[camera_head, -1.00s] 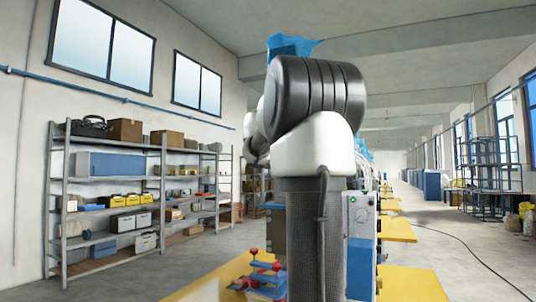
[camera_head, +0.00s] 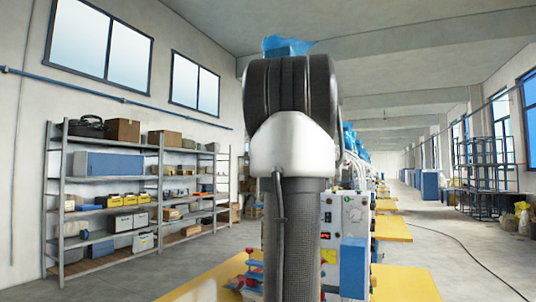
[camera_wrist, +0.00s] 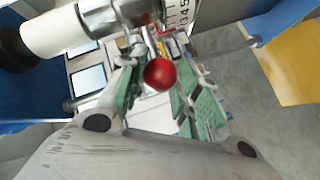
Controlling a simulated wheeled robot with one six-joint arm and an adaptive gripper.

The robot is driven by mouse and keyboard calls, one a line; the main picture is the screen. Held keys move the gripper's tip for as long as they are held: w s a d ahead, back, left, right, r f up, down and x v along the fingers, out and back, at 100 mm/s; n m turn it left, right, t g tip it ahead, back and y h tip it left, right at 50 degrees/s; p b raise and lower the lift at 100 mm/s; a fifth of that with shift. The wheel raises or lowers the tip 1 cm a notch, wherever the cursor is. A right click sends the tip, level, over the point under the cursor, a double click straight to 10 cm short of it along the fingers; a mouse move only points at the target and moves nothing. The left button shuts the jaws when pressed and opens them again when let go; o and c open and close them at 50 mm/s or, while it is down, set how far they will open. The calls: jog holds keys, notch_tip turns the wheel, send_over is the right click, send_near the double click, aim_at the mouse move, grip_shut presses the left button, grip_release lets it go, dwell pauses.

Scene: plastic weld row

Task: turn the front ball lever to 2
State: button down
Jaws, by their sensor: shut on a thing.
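In the wrist view, the red ball (camera_wrist: 159,74) of a lever sits between the green finger pads of my gripper (camera_wrist: 163,88). My gripper is shut on this ball. A scale plate with printed numbers (camera_wrist: 179,14), 4 and 5 among them, shows just above it at the top edge. The lever's pointer and its exact setting cannot be read. In the head view my arm hides my gripper and the ball. The machine's control panel (camera_head: 345,212) with knobs and buttons shows to the right of my arm.
A metal cylinder (camera_wrist: 112,16) with a white sleeve lies close at the upper left of the wrist view. Yellow tables (camera_head: 405,284) stand to the right of the machine. A loaded shelf rack (camera_head: 110,190) stands at the left wall.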

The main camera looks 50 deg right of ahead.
jog(key=c, duration=1)
grip_release()
jog(key=v, duration=1.2)
jog(key=shift+r, duration=0.15)
